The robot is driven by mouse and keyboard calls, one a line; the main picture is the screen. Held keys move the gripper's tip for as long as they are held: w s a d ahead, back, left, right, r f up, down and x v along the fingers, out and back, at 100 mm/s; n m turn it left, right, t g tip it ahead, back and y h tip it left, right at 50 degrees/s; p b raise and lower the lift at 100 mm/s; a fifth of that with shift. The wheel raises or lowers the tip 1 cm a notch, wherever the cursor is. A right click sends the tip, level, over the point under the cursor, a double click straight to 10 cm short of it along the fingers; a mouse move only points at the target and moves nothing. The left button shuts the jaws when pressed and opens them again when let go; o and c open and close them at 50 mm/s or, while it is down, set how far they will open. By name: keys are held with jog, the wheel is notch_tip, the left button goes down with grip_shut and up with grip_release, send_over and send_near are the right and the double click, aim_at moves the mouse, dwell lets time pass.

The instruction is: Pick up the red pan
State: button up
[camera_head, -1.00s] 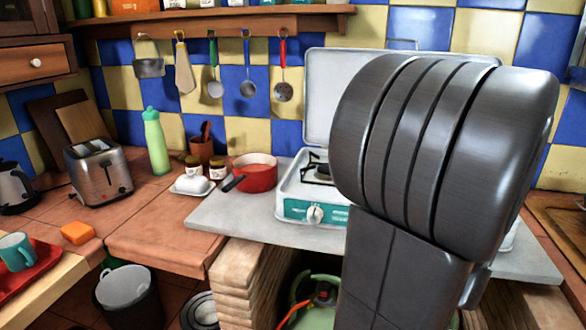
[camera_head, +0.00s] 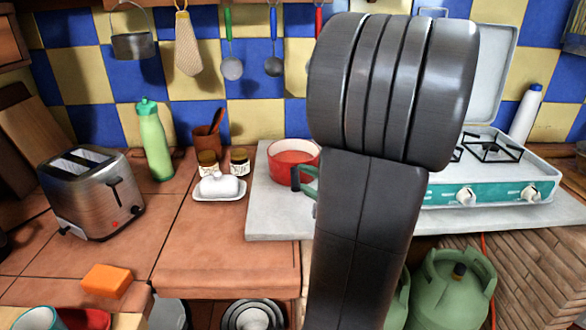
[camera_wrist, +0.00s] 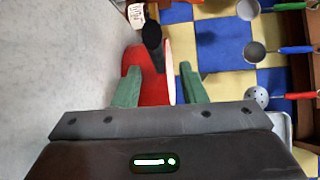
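The red pan (camera_head: 293,157) stands on the grey slab, its dark handle (camera_head: 296,178) pointing to the front. In the wrist view the pan (camera_wrist: 150,88) appears sideways between the two green fingers, with its black handle (camera_wrist: 152,36) toward the top. My gripper (camera_wrist: 158,72) is open, and one finger overlaps the pan's red side in the picture. I cannot tell whether it touches. In the head view, green finger parts of my gripper (camera_head: 310,182) show just right of the handle. My dark arm hides the rest of the gripper and the slab behind it.
A white-and-teal camping stove (camera_head: 490,190) stands right of the pan, with a white bottle (camera_head: 525,115) behind. A butter dish (camera_head: 219,187), two jars and a green bottle (camera_head: 153,140) are left of it. A toaster (camera_head: 92,190) stands further left. Utensils hang above.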

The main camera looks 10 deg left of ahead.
aim_at(297, 171)
jog(key=shift+x, duration=2.35)
jog(key=shift+w+d, duration=0.15)
grip_shut()
